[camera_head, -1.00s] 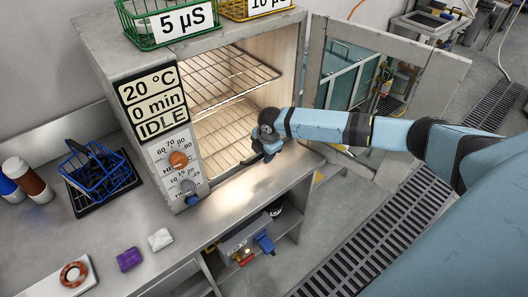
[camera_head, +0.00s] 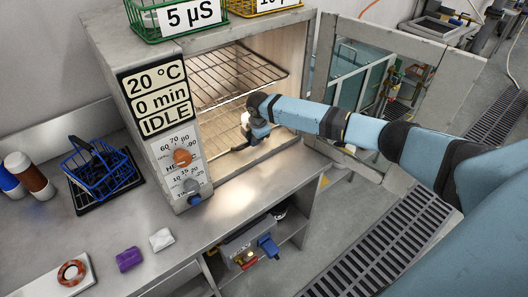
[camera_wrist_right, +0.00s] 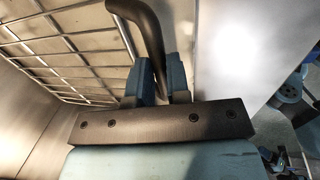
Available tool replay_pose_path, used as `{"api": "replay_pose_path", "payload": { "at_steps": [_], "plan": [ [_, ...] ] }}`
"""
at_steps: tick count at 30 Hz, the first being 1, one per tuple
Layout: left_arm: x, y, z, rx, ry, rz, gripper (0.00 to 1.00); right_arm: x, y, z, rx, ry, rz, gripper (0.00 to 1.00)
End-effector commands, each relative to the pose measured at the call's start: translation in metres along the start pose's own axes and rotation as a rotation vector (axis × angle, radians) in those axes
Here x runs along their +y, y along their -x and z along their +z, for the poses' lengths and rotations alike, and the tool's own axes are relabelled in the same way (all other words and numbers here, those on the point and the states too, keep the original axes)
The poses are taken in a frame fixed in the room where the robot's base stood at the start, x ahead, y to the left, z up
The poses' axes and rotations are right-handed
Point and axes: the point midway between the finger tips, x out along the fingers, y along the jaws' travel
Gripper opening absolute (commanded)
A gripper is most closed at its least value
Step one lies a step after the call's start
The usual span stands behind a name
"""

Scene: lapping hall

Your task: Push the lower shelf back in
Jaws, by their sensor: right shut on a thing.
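The oven (camera_head: 160,60) stands open on the bench, with an upper wire shelf (camera_head: 235,78) in its chamber. The lower shelf (camera_head: 212,130) lies below it, partly hidden by my right arm. My right gripper (camera_head: 257,133) is at the oven mouth, low and near its right side. In the right wrist view, its blue fingers (camera_wrist_right: 160,78) are shut on a dark curved handle (camera_wrist_right: 138,25). A wire rack (camera_wrist_right: 70,45) shows beside the handle; I cannot tell which shelf it is. My left gripper is not in view.
The oven door (camera_head: 385,70) is swung open to the right, behind my right arm. A blue basket (camera_head: 100,172), a purple block (camera_head: 129,259) and a white block (camera_head: 162,239) are on the bench (camera_head: 105,222). Green and yellow baskets sit on the oven.

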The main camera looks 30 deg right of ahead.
Motion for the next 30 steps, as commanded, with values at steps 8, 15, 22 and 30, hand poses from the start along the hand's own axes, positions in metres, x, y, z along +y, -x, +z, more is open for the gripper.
{"api": "replay_pose_path", "payload": {
  "at_steps": [8,15,22,30],
  "plan": [
    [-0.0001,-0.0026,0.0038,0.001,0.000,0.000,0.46,0.0132,-0.0017,0.0005,-0.001,0.000,0.000,0.00],
    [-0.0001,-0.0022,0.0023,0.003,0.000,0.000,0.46,0.0138,-0.0010,0.0007,-0.001,0.000,0.002,0.37],
    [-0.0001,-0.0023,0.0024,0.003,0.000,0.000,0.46,0.0124,-0.0020,0.0000,0.000,0.000,-0.001,0.42],
    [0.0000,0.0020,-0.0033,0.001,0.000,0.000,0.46,0.0132,0.0057,-0.0017,0.000,0.000,-0.002,0.42]
  ]
}}
